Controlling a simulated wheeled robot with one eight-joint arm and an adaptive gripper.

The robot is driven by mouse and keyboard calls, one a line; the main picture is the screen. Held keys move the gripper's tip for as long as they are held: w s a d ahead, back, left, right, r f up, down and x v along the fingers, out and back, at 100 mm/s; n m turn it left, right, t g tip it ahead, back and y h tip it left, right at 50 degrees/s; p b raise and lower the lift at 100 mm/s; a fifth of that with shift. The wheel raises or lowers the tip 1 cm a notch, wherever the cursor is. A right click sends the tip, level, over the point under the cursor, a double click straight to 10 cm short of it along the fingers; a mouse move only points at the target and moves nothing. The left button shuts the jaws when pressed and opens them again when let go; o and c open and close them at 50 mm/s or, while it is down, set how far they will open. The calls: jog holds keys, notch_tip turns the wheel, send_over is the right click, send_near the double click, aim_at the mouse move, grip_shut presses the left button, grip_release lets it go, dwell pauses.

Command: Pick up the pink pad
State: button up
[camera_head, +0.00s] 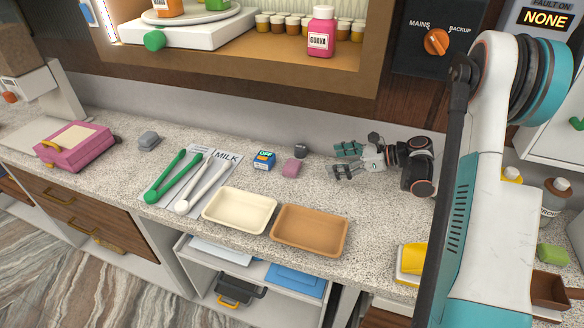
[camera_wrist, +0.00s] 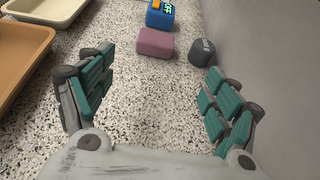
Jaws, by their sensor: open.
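The pink pad (camera_head: 291,168) is a small block lying on the speckled counter, just right of a blue box. In the wrist view the pink pad (camera_wrist: 155,43) lies ahead of my gripper, between the lines of its fingers and a little beyond the fingertips. My gripper (camera_head: 346,161) is low over the counter to the right of the pad, pointing at it. In the wrist view my gripper (camera_wrist: 155,75) has its green-padded fingers wide apart with only bare counter between them. Nothing hides the pad.
The blue box (camera_head: 264,160) touches or nearly touches the pad's far side. A dark round item (camera_head: 301,151) stands near the pad, by the wall. A brown tray (camera_head: 311,230) and a cream tray (camera_head: 240,211) lie in front. Green and white tongs (camera_head: 172,176) lie left.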

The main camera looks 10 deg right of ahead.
jog(key=b, duration=0.1)
send_near(297, 166)
jog(key=x, duration=0.4)
jog(key=shift+w+d, duration=0.15)
jog(key=b+x, duration=0.2)
jog(key=x, duration=0.3)
jog(key=shift+s, duration=0.25)
jog(key=c, duration=1)
